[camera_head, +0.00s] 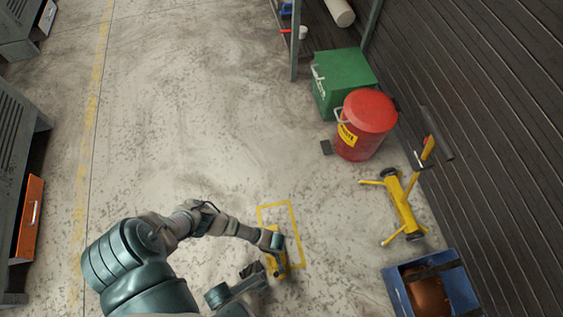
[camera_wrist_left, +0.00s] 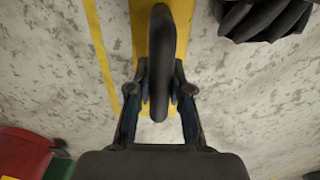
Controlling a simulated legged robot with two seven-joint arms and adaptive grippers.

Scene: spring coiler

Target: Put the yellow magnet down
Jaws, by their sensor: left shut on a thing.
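The yellow magnet (camera_head: 279,266) is at the lower left part of a yellow taped rectangle (camera_head: 293,222) on the floor. In the left wrist view its yellow body (camera_wrist_left: 180,18) runs up behind a thick black handle (camera_wrist_left: 158,45). My left gripper (camera_head: 275,246) is shut on this handle; its fingers (camera_wrist_left: 158,85) close on both sides of it. I cannot tell whether the magnet touches the floor. My right gripper (camera_head: 252,271) seems to be the dark shape just left of the magnet; its fingers are too small to read.
A blue crate (camera_head: 393,290) and a yellow wheeled stand (camera_head: 404,205) are on the right. A red can (camera_head: 368,120) and a green box (camera_head: 340,75) stand farther back by the dark ribbed wall. Grey cabinets (camera_head: 18,140) line the left. The middle floor is clear.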

